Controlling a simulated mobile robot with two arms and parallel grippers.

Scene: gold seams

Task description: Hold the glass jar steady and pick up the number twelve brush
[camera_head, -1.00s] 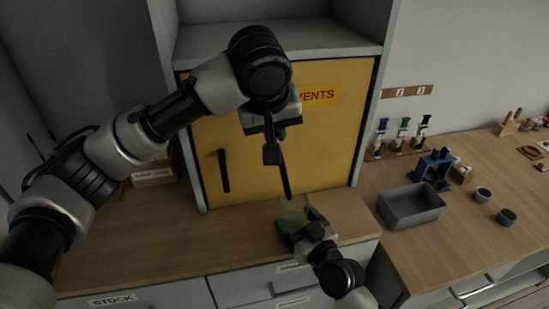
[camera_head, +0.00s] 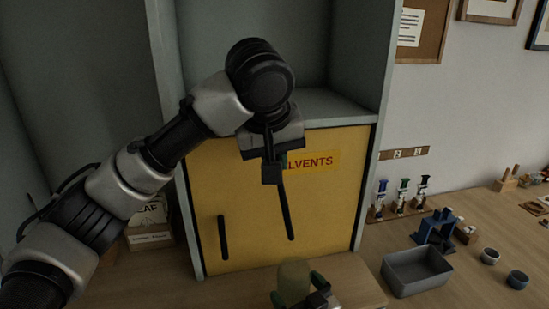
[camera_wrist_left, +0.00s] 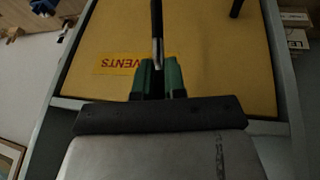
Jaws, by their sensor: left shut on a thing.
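My left gripper (camera_head: 275,164) is high in front of the yellow cabinet door. It is shut on a thin dark brush (camera_head: 286,214), which hangs down with its lower end above the jar. The left wrist view shows the brush (camera_wrist_left: 157,22) between the green fingertips (camera_wrist_left: 157,80). No number on it is readable. The glass jar (camera_head: 293,281), pale and see-through, stands at the bottom edge of the head view. My right gripper (camera_head: 298,293) has its green fingertips on both sides of the jar and appears shut on it. Its lower part is cut off.
The yellow door (camera_head: 338,215) with its dark handle (camera_head: 223,238) stands behind both grippers. On the right worktop are a grey bin (camera_head: 417,280), a blue stand (camera_head: 437,231), a rack of bottle-like tools (camera_head: 402,199) and two small cups (camera_head: 490,256). The worktop right of the bin is mostly clear.

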